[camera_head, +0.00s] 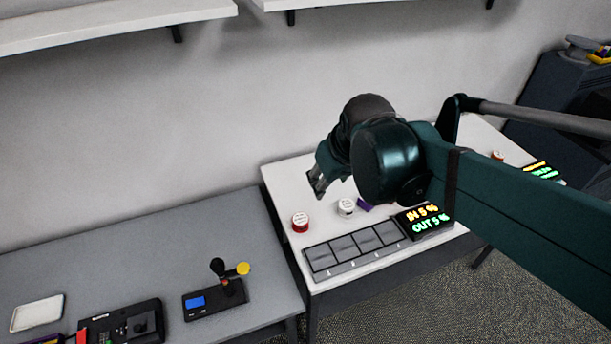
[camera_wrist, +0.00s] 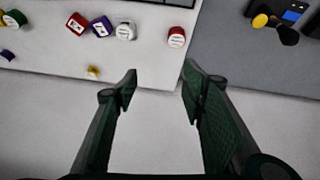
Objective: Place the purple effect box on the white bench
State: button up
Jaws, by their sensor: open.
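A purple box (camera_wrist: 101,27) with a white marking on top sits on the white bench (camera_wrist: 50,50), between a red box and a white round item in the wrist view. In the head view a purple piece (camera_head: 365,206) shows on the white bench (camera_head: 285,180), partly hidden behind my arm. My gripper (camera_head: 316,184) is above the back left part of this bench. In the wrist view my gripper (camera_wrist: 160,85) is open and empty, its fingers over the bench's back edge, apart from the purple box. A smaller purple item (camera_wrist: 7,54) lies near the left picture edge.
A red-and-white round item (camera_head: 300,222) and a white one (camera_head: 346,207) stand near a panel of grey squares (camera_head: 352,248) and a lit display (camera_head: 424,219). A red box (camera_wrist: 77,23) adjoins the purple one. A grey bench (camera_head: 150,250) holds a joystick device (camera_head: 215,298).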

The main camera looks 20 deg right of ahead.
jog(key=s+a+m+t, duration=0.1)
jog(key=s+a, duration=0.4)
jog(key=s, duration=0.1)
jog(key=shift+a+r+t+y, duration=0.15)
jog(key=shift+r+t+y, duration=0.15)
jog(key=shift+r+t, duration=0.15)
jog(key=shift+f, duration=0.1)
notch_tip(320, 180, down, 4)
jog(key=b, duration=0.3)
jog(key=shift+b, duration=0.4)
jog(key=shift+r, duration=0.2)
dwell(0.7)
